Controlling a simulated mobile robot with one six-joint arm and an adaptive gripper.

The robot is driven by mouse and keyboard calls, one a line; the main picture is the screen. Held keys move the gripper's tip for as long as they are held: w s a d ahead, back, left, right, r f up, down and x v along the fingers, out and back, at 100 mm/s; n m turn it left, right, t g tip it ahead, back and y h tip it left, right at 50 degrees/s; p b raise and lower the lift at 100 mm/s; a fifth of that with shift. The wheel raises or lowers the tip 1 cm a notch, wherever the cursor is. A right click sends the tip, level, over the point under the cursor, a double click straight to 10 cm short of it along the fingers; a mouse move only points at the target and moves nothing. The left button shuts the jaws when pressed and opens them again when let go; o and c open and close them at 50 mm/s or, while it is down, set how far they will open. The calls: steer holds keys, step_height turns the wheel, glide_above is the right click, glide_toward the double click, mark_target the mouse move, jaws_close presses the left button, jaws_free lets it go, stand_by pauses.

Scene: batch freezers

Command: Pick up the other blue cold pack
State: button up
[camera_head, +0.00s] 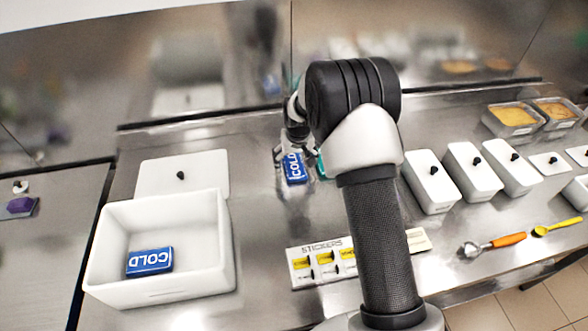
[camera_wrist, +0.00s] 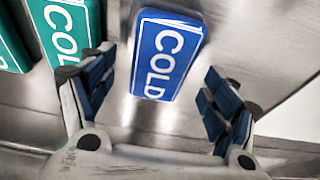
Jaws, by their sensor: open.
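A blue cold pack (camera_head: 295,168) with white "COLD" lettering lies on the metal counter near the back, under my arm's end. In the wrist view this blue cold pack (camera_wrist: 167,52) lies ahead of and between the open fingers of my gripper (camera_wrist: 158,105). The fingers look apart from it. A second blue cold pack (camera_head: 150,261) lies inside the white box (camera_head: 165,290) at the left.
Teal cold packs (camera_wrist: 68,28) lie just left of the blue one, close to the left finger. A white lid (camera_head: 205,170) lies behind the box. White lidded containers (camera_head: 432,185) stand to the right. A sticker sheet (camera_head: 303,267) lies at the front edge.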

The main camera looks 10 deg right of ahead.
steer(key=shift+x, duration=0.9)
steer(key=shift+r, duration=0.1)
steer(key=c, duration=1.2)
